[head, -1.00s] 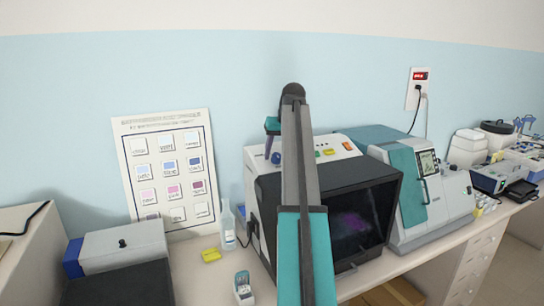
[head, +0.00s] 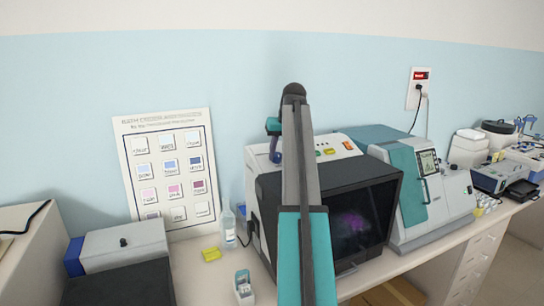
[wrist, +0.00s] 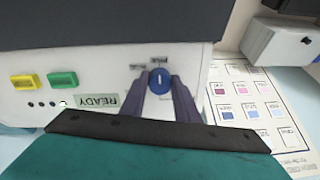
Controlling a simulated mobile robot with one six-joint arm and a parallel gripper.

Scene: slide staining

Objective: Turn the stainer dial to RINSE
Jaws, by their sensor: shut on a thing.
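The stainer (head: 320,178) is a dark box with a light top panel and a dark screen, behind my arm in the head view. Its round blue dial (wrist: 160,80) has a short white mark that points nearly straight up in the wrist view. My gripper (wrist: 161,84) is shut on the dial, with one dark finger along each side. In the head view my gripper (head: 275,150) is over the left end of the top panel, and the dial is mostly hidden there. Small labels near the dial are too blurred to read.
Yellow (wrist: 24,81) and green (wrist: 63,79) buttons sit left of a READY display (wrist: 97,101) with a lit green lamp. A colour chart (head: 170,175) leans on the wall. A bottle (head: 228,225) stands close to the stainer's left side; another machine (head: 432,190) stands right.

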